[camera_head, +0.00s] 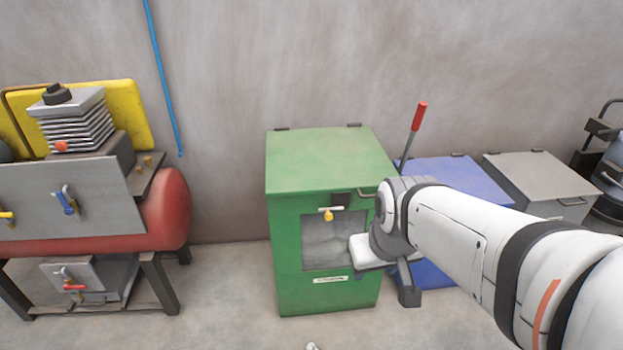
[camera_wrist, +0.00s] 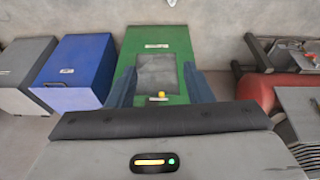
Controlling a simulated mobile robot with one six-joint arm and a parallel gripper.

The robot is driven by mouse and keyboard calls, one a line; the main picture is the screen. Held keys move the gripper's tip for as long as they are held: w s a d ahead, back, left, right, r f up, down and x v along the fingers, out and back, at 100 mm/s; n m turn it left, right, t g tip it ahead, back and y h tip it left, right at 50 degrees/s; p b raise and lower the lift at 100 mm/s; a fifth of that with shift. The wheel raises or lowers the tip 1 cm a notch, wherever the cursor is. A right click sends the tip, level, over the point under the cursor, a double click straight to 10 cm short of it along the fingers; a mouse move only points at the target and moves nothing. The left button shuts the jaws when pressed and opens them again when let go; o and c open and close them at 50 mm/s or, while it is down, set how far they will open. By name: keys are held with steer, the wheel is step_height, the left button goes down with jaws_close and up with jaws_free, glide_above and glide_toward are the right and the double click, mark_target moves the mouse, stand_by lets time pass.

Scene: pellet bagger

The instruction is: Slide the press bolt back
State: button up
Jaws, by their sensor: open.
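The green press box (camera_head: 285,290) stands against the wall in the middle of the head view, with a clear window in its front. A small bolt with a yellow knob (camera_head: 328,214) sits above the window, under the lid. In the wrist view, which looks turned over, the green box (camera_wrist: 160,37) is ahead and the yellow knob (camera_wrist: 162,96) shows between my fingers. My gripper (camera_wrist: 160,85) is open, its two dark blue fingers apart on either side of the knob's line of sight. They look clear of the knob; I cannot judge the gap. The head view hides my fingertips.
A blue box (camera_head: 455,177) and a grey box (camera_head: 545,177) stand right of the green one, near a red-handled lever (camera_head: 415,125). A red tank (camera_head: 170,210) with several valves is at the left. Open floor lies between tank and green box.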

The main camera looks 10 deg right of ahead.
steer(key=w+d+f+n+t+b, duration=0.1)
steer(key=w+f+t+b, duration=0.1)
steer(key=w+f, duration=0.35)
steer(key=w+f+n+t+b, duration=0.1)
steer(key=w+f+n+b, duration=0.15)
steer(key=w, duration=0.55)
steer(key=w+d+f+n+t+b, duration=0.1)
steer(key=w+f+t+b, duration=0.15)
steer(key=w, duration=0.45)
steer(key=n+t+y+b, duration=0.1)
steer(key=n+t+b, duration=0.4)
steer(key=b, duration=0.2)
glide_toward(329, 219)
step_height(329, 219, up, 4)
steer(key=s, duration=0.2)
steer(key=w+f+n+t+y+b, duration=0.1)
steer(key=w+f+n+t+b, duration=0.3)
steer(key=f, duration=0.3)
steer(key=shift+m, duration=0.25)
steer(key=w, duration=0.7)
steer(key=shift+w+a, duration=0.25)
steer(key=shift+w, duration=0.1)
jaws_close()
